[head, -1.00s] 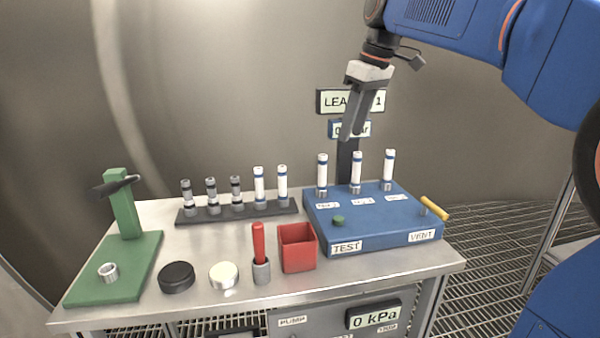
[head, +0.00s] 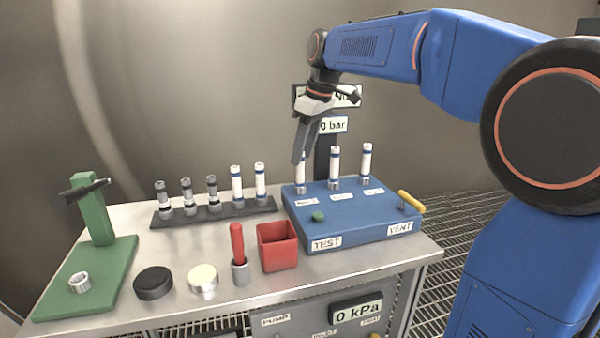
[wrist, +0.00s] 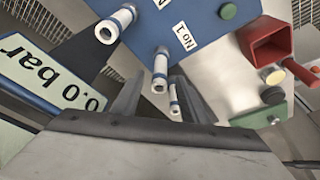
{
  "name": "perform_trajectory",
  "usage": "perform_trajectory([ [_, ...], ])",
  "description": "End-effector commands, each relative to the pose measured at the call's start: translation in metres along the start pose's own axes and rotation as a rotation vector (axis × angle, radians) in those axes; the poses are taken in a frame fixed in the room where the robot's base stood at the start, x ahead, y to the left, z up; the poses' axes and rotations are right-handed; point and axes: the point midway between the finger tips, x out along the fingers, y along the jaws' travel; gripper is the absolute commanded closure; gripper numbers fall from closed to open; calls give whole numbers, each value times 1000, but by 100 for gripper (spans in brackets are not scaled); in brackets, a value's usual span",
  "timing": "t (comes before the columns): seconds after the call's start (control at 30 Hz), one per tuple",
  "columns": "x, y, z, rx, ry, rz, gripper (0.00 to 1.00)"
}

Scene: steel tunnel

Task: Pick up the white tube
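Three white tubes with blue bands stand upright on the blue test box (head: 350,222): a left one (head: 301,183), a middle one (head: 335,165) and a right one (head: 366,160). Two more white tubes (head: 237,184) stand in the black rack (head: 215,217). My gripper (head: 299,160) is just above and beside the left tube's top, its fingers partly covering it in the head view. In the wrist view my gripper (wrist: 160,100) has its fingers apart. The tube beside the "No 1" label (wrist: 160,70) shows near and between them, not clearly gripped.
A sign post with displays (head: 333,125) stands right behind the box. A red bin (head: 277,248), a red-handled tool (head: 238,250), two round caps (head: 154,282) and a green stand (head: 97,220) occupy the front and left.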

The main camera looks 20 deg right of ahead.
Motion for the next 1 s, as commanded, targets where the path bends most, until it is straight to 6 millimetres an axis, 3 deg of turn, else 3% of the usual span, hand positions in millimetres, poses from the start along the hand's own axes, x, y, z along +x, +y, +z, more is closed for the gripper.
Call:
perform_trajectory([
  [0.27, 18, 0, -1, -1, -1, -1, 60],
  [0.6, 58, 0, -3, 0, -1, -1, 60],
  [0.9, 62, 0, -4, 0, 0, 0, 60],
  [1.0, 62, 0, -4, 0, 0, 0, 84],
])
